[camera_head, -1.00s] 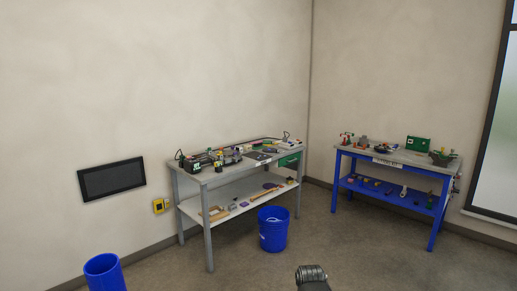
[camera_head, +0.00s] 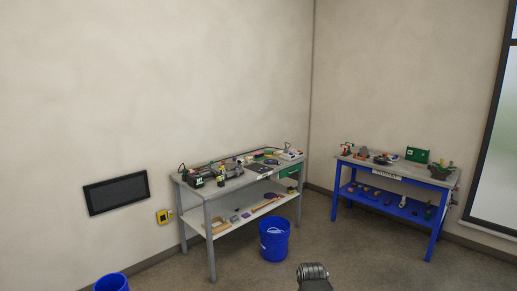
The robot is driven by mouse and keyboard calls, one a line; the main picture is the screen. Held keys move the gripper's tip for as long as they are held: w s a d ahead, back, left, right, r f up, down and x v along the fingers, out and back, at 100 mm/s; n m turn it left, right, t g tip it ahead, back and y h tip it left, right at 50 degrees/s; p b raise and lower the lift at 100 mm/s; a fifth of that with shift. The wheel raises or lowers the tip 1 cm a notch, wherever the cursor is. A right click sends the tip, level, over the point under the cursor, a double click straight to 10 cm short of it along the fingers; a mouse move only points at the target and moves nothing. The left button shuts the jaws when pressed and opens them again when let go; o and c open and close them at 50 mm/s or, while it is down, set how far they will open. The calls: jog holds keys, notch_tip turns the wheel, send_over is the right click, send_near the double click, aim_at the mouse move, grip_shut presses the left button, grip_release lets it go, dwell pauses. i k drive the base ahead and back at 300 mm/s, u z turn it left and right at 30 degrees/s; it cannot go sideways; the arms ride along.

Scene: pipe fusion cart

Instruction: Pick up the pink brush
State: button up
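I cannot pick out a pink brush with certainty; the small items on the benches are too small to tell apart. Several tools and parts lie on the top of the grey workbench (camera_head: 208,187) and on its lower shelf. More small items sit on the blue-framed workbench (camera_head: 413,172) at the right, on its top and blue shelf. A dark ribbed part of my arm shows at the bottom edge, right of centre. My gripper fingers are not in view.
A blue bucket (camera_head: 274,244) stands on the floor in front of the grey workbench. Another blue bin (camera_head: 112,283) is cut off at the lower left. A dark panel (camera_head: 116,193) and a yellow box (camera_head: 164,216) are on the left wall. Floor between the benches is clear.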

aim_at(257, 154)
jog(key=z, duration=0.55)
jog(key=i, duration=7.6)
jog(key=u, duration=4.35)
